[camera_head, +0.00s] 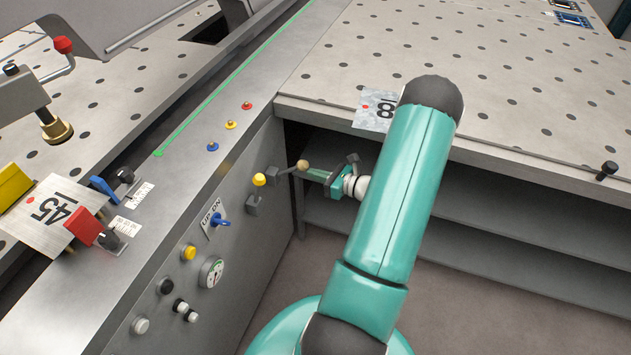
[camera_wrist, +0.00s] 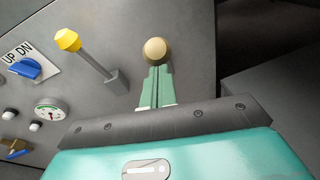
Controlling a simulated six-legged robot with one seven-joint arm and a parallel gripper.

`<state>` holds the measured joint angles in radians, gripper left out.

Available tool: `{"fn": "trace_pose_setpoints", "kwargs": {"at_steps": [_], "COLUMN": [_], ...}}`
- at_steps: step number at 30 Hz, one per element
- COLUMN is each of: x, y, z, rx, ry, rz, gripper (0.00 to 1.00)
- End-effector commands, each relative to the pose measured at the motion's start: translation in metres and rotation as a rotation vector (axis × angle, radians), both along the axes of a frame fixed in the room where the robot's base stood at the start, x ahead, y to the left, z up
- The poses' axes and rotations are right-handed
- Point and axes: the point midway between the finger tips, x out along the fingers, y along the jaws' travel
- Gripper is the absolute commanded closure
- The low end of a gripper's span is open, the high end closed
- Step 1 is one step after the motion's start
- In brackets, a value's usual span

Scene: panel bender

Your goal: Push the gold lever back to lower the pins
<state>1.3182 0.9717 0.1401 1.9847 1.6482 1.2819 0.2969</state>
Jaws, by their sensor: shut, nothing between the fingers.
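The gold lever has a tan-gold ball knob (camera_head: 303,165) on a dark arm that sticks out from the grey side panel. In the wrist view the ball (camera_wrist: 155,50) sits straight in front of my fingertips and hides the lever's arm behind it. My gripper (camera_head: 309,172) is shut, with its pale green fingers together and nothing between them. In the wrist view my gripper (camera_wrist: 157,68) points at the ball. The tips look at or very near it; I cannot tell if they touch. The pins cannot be made out.
A lever with a yellow knob (camera_head: 259,180) stands just left of the gold one. The blue UP/DN switch (camera_head: 221,221), a gauge (camera_head: 211,272) and several buttons are farther left on the panel. The perforated table (camera_head: 480,60) overhangs shelves (camera_head: 520,220) on the right.

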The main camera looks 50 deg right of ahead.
Motion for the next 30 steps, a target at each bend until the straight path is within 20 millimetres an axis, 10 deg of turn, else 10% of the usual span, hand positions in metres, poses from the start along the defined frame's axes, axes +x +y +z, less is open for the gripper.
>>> {"fn": "trace_pose_setpoints", "kwargs": {"at_steps": [30], "x": [0.076], "y": [0.028], "z": [0.077], "rx": [-0.169], "ry": [0.475], "rz": [0.002], "gripper": [1.00]}}
